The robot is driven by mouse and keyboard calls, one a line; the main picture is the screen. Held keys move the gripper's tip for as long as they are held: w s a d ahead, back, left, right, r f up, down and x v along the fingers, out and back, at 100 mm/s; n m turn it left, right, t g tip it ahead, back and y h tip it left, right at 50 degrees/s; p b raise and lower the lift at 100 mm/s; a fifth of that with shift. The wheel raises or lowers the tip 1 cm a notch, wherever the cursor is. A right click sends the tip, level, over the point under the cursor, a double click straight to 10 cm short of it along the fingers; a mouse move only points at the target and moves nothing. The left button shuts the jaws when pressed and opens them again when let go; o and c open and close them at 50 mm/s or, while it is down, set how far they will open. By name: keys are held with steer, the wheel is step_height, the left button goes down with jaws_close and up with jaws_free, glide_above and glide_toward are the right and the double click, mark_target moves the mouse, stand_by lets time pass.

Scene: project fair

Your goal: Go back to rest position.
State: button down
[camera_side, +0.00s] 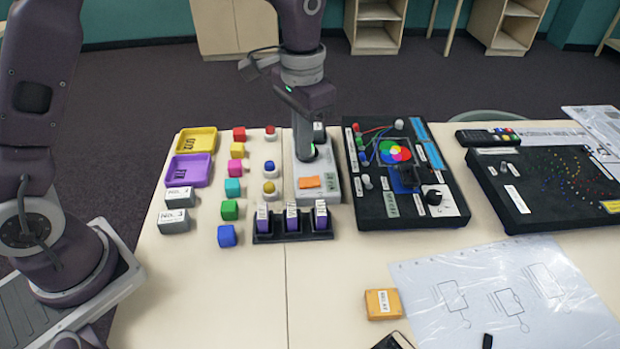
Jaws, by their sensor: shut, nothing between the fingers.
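My gripper (304,152) points down over the back part of a light grey box (328,166) near the middle of the table. Its fingers are shut and I see nothing held in them. The fingertips are at or just above the box's top; I cannot tell whether they touch it. An orange patch (309,182) lies on the front part of the box. My arm comes down from the top of the view and hides some of the box's back.
A black rack (292,236) is in front. Black boards (402,207) (540,213) are right. The front left table is clear.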

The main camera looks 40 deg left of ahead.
steer(key=s+a+r+t, duration=0.1)
steer(key=s+a+r, duration=0.1)
steer(key=s+r, duration=0.4)
steer(key=s+a+r+n+t, duration=0.1)
steer(key=s+a+r+t, duration=0.1)
steer(key=s, duration=0.7)
steer(key=s+a+r+n+t, duration=0.2)
steer(key=s+r, duration=0.2)
steer(key=s, duration=0.5)
steer(key=shift+s+t, duration=0.3)
steer(key=shift+s, duration=0.1)
